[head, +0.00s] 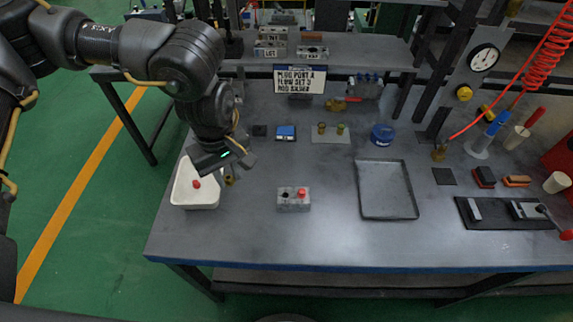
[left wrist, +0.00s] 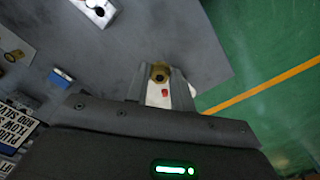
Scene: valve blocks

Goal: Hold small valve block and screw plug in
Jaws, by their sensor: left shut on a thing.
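The small valve block (head: 293,201) sits on the bench near its front edge. Its top shows a dark open hole at left and a red cap at right. Part of it shows at the top of the left wrist view (left wrist: 97,10). My left gripper (head: 236,174) is beside the white tray, left of the block and apart from it. It is shut on a brass plug (left wrist: 160,73) with a dark hex socket, held between the two fingers. In the head view the plug (head: 229,180) is mostly hidden by the gripper. My right gripper is not in view.
The white tray (head: 181,195) holds a red cap (head: 196,184). An empty grey tray (head: 388,163) lies right of the block. Several small parts, a blue container (head: 382,135) and a sign (head: 300,79) stand behind. The bench between tray and block is clear.

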